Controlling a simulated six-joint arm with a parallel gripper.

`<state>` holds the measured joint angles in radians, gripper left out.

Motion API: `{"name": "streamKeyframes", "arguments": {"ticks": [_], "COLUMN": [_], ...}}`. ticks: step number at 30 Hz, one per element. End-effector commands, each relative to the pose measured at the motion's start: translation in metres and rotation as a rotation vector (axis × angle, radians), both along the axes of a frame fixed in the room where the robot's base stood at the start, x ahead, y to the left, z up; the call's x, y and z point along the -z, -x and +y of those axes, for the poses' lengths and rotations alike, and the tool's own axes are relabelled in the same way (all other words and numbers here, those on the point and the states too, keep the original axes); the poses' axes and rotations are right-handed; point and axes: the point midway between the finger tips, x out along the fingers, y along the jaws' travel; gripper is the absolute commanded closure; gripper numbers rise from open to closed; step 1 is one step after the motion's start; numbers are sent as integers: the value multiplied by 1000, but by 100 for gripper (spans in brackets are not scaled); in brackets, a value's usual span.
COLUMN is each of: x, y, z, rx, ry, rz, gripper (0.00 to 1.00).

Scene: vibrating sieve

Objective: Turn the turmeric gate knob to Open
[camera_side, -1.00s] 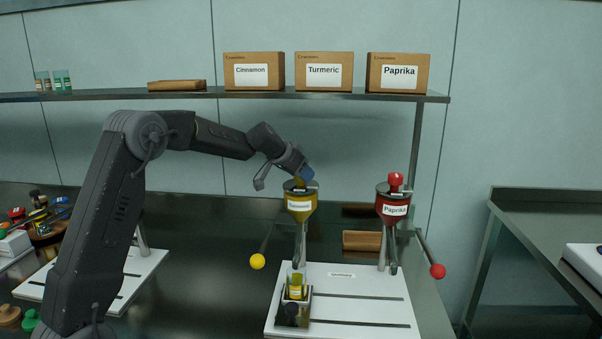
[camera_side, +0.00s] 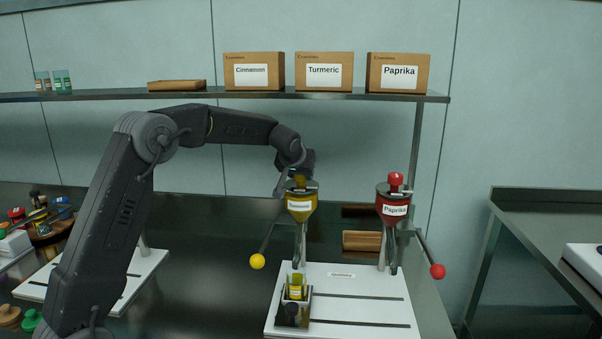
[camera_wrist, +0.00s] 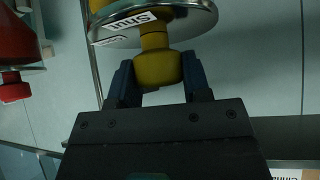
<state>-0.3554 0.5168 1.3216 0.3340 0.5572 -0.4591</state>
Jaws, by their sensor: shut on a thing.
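The turmeric hopper (camera_side: 300,207) is a yellow funnel with a white label, on a stand above a white board. Its yellow gate knob (camera_wrist: 157,68) sits on top of a round metal lid (camera_wrist: 160,28). A "Shut" label (camera_wrist: 148,19) shows on that lid in the wrist view. My gripper (camera_wrist: 158,82) is above the hopper with its two blue fingers on both sides of the knob, shut on it. In the side view the gripper (camera_side: 299,177) points down and hides most of the knob.
A red paprika hopper (camera_side: 394,206) with a red knob stands to the right. A yellow ball-ended lever (camera_side: 257,261) sticks out at the left. A small holder with a yellow jar (camera_side: 296,286) stands on the white board (camera_side: 345,312) below. A shelf (camera_side: 200,96) with labelled boxes runs behind.

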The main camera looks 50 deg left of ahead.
Motion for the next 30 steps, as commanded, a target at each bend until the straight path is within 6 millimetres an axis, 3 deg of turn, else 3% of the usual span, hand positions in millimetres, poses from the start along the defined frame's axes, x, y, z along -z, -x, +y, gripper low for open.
{"name": "streamKeyframes", "arguments": {"ticks": [30], "x": [0], "y": [-1], "z": [-1], "rx": [-863], "ry": [3], "rz": [-5], "gripper": [80]}}
